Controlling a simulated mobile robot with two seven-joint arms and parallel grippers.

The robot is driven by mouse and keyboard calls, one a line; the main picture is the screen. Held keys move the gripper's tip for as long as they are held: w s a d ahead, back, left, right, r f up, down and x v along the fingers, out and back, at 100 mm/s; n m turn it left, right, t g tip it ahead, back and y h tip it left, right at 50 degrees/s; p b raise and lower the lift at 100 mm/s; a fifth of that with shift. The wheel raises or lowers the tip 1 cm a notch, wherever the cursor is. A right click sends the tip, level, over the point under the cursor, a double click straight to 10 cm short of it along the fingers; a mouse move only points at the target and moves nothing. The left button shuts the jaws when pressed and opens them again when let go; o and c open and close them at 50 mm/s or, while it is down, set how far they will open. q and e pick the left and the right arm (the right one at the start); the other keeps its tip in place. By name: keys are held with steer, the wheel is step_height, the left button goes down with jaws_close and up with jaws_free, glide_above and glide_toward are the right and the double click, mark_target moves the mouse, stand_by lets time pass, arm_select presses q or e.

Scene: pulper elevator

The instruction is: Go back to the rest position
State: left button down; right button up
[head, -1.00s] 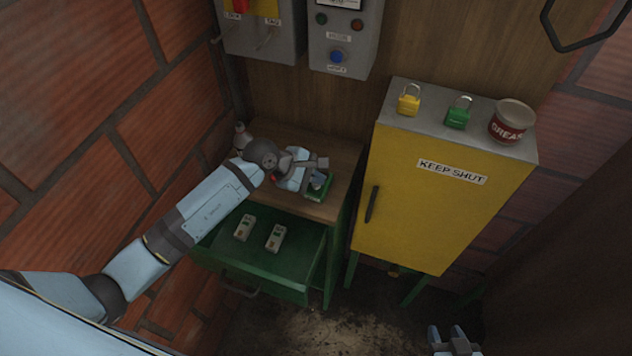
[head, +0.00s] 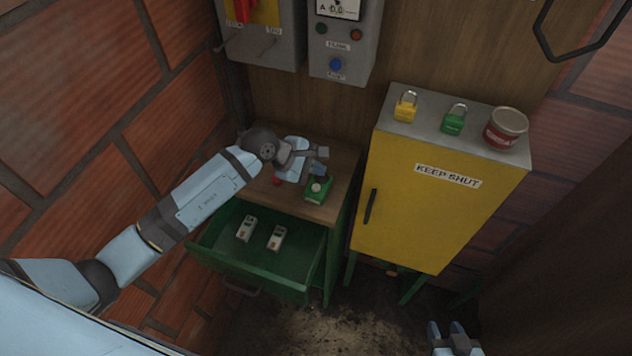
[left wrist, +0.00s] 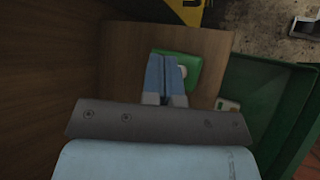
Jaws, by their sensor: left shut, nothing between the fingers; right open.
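My left gripper (head: 319,161) is over the wooden top of the green drawer table, shut and empty, beside a small green box (head: 318,190) with a pale round spot. In the left wrist view my left gripper's fingers (left wrist: 168,74) are together and partly cover the green box (left wrist: 193,72); I cannot tell whether they touch it. My right gripper (head: 454,334) is at the bottom edge of the head view, open and empty above the floor.
The table's drawer (head: 262,262) stands open with two small devices inside. A yellow cabinet (head: 420,210) stands to the right, with a yellow padlock (head: 405,107), a green padlock (head: 453,120) and a red tin (head: 506,129) on top. A brick wall (head: 70,130) borders the left.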

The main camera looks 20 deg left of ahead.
arm_select(q)
step_height(320, 180, up, 3)
steer(key=shift+d+f+p, duration=0.15)
steer(key=shift+p, duration=0.3)
